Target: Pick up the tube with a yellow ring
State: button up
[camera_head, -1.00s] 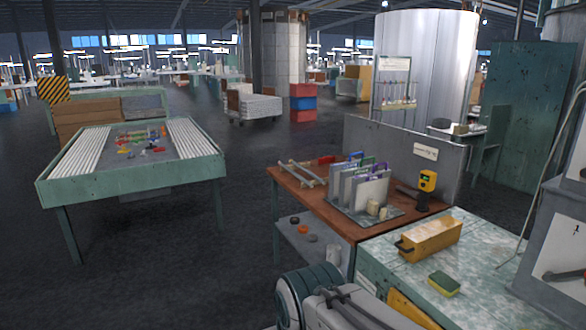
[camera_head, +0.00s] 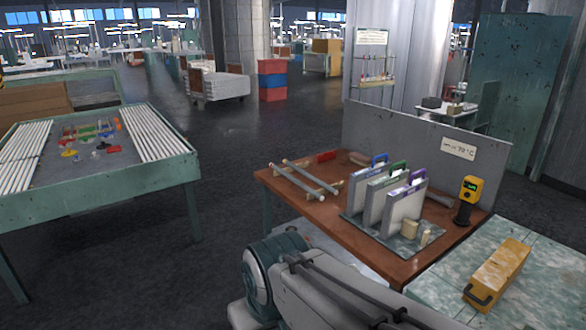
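Two pale tubes, one of them this long tube (camera_head: 308,178), lie on a low wooden stand (camera_head: 322,188) at the left of the brown table (camera_head: 283,190). Rows of white tubes or rods (camera_head: 158,142) line both sides of the green table (camera_head: 95,185) at left. No yellow ring on any tube can be made out at this size. A small yellow item (camera_head: 69,153) lies among coloured pieces in the middle of the green table. Part of my arm shows at the bottom centre. My gripper is out of view.
Upright folders (camera_head: 405,212) stand on a grey base on the brown table, with a yellow-and-black device (camera_head: 468,198) to their right. A yellow box (camera_head: 497,275) sits on the pale counter at bottom right. Dark floor (camera_head: 225,150) lies open between the two tables.

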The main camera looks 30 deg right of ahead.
aim_at(310, 177)
jog(key=i, duration=1.25)
jog(key=z, duration=1.5)
jog(key=i, duration=0.9)
jog(key=u, duration=0.6)
jog(key=i, duration=0.55)
jog(key=u, duration=0.45)
